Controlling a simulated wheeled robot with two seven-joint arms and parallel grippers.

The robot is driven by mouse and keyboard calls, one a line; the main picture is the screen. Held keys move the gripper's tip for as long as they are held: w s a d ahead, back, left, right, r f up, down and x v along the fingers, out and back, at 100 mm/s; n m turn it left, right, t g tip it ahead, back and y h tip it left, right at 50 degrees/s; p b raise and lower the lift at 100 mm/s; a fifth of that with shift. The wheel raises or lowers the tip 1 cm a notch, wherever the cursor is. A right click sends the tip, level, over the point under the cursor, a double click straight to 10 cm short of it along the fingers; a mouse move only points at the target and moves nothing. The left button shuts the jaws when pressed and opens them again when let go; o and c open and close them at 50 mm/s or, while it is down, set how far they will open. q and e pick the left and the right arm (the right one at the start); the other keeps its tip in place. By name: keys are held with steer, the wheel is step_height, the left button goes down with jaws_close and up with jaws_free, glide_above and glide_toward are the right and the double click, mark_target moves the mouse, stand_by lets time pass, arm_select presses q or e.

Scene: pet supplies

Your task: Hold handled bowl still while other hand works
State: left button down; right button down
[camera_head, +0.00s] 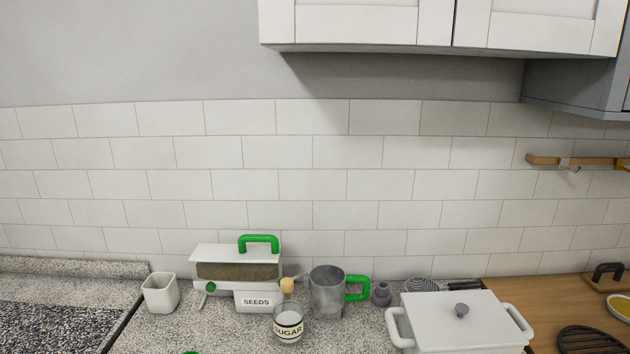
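No plain handled bowl can be made out for certain. A grey metal vessel (327,290) with a green handle on its right side stands upright on the speckled counter. A white lidded pot (462,335) with two side handles and a grey knob stands to its right, partly cut off by the lower edge. A small piece of something green (190,352) shows at the bottom edge, too cut off to identify. Neither of my grippers is in view.
A white seeds container (237,254) with a green handle, a sugar jar (288,324) and a white square cup (160,293) stand left of the metal vessel. A small grey pot (381,293) stands beside its handle. Cabinets (375,25) hang overhead.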

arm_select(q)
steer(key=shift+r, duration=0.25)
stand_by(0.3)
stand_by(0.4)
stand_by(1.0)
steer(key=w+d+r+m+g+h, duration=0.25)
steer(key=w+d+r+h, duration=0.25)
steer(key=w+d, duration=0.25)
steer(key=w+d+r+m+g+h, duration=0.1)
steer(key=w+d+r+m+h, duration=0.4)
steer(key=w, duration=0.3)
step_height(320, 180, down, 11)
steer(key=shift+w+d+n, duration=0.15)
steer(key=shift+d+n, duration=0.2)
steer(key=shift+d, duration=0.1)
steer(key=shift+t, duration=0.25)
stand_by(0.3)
